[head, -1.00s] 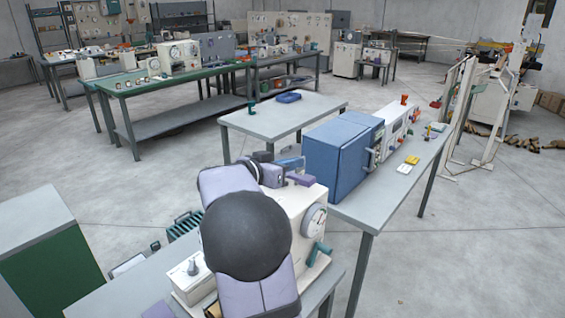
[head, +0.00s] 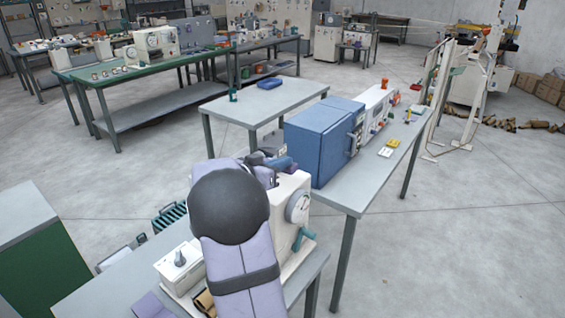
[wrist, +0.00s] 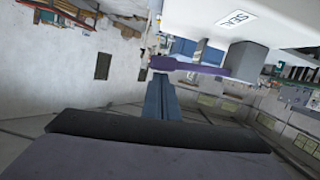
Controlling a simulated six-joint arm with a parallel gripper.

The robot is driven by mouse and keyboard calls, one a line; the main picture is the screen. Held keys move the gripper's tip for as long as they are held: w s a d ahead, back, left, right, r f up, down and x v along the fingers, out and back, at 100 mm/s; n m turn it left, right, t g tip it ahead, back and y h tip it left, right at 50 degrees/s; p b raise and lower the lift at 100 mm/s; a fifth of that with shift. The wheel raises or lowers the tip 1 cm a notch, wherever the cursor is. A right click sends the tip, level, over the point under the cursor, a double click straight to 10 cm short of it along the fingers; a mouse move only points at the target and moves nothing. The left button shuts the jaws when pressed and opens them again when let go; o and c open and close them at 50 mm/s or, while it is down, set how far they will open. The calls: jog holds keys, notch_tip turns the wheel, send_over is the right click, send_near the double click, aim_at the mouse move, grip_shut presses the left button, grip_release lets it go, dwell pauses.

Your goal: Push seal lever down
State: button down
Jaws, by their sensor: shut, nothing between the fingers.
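In the wrist view my gripper (wrist: 161,80) shows as two blue-grey fingers shut together, with nothing between them. A purple bar (wrist: 195,67), which looks like the seal lever, lies just beyond and to the right of the fingertips. I cannot tell whether they touch. The bar runs toward a grey block (wrist: 245,61) under a white housing (wrist: 262,20) that bears a dark-lettered label. In the head view the cream machine (head: 292,190) stands on the near bench, with a dial and a teal handle.
A blue cabinet (head: 316,146) stands on the bench just behind the machine. A small white box (head: 178,262) with a grey knob stands to the left of my arm. A grey table (head: 262,106) lies farther back, with open floor around it.

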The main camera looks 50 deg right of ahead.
aim_at(287, 173)
jog(key=f+m+b, duration=0.1)
jog(key=s+f+b, duration=0.1)
jog(key=f+b, duration=0.1)
jog(key=shift+f+m+t, duration=0.15)
jog(key=shift+m+t, duration=0.25)
jog(key=shift+f, duration=0.5)
notch_tip(287, 173, up, 5)
jog(key=p, duration=0.5)
jog(key=b+v, duration=0.3)
jog(key=v, duration=0.7)
jog(key=shift+s+f, duration=0.2)
jog(key=shift+s, duration=0.15)
